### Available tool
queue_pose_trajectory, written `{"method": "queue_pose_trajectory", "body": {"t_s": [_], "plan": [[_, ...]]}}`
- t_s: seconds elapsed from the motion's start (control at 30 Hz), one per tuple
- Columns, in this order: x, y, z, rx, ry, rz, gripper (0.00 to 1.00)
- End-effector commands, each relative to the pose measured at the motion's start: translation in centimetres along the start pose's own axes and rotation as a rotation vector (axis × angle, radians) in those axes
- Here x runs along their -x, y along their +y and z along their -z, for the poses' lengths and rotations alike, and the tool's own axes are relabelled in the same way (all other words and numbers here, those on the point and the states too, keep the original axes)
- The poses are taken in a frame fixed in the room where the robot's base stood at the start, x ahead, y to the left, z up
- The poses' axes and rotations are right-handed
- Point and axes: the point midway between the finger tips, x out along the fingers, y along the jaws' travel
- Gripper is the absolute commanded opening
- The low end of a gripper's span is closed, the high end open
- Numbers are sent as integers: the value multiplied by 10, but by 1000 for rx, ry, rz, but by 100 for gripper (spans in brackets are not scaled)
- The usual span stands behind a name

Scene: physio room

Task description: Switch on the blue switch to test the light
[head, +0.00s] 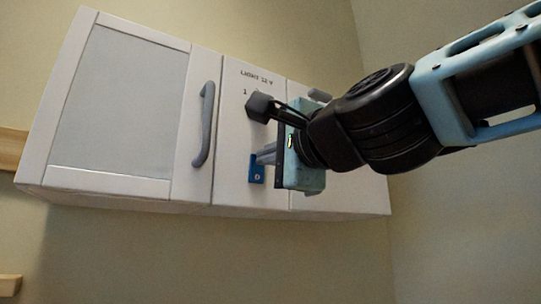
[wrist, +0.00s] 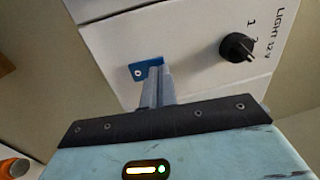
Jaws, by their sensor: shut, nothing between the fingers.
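The blue switch plate (head: 257,172) is on the white middle panel of the wall cabinet, low down. It has a round screw-like spot. It also shows in the wrist view (wrist: 139,73). My gripper (head: 261,154) is shut and empty, its grey fingers pointing at the panel. In the wrist view the closed fingertips (wrist: 155,66) overlap the right part of the blue plate and hide it. I cannot tell whether they touch it. No lit lamp shows on the cabinet.
The panel is lettered "LIGHT 12 V", with a "1" below. A black round fitting (wrist: 237,48) sits near the lettering. Left of the panel is a cabinet door (head: 122,100) with a grey handle (head: 205,125). An orange object (wrist: 14,168) shows at lower left in the wrist view.

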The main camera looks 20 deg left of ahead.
Motion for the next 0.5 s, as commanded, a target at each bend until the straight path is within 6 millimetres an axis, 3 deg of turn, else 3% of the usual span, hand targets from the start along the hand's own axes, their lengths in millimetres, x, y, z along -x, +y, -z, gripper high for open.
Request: {"method": "queue_pose_trajectory", "body": {"t_s": [0.5], "plan": [[-4, -3, -1, -1, 0, -2, 0]]}}
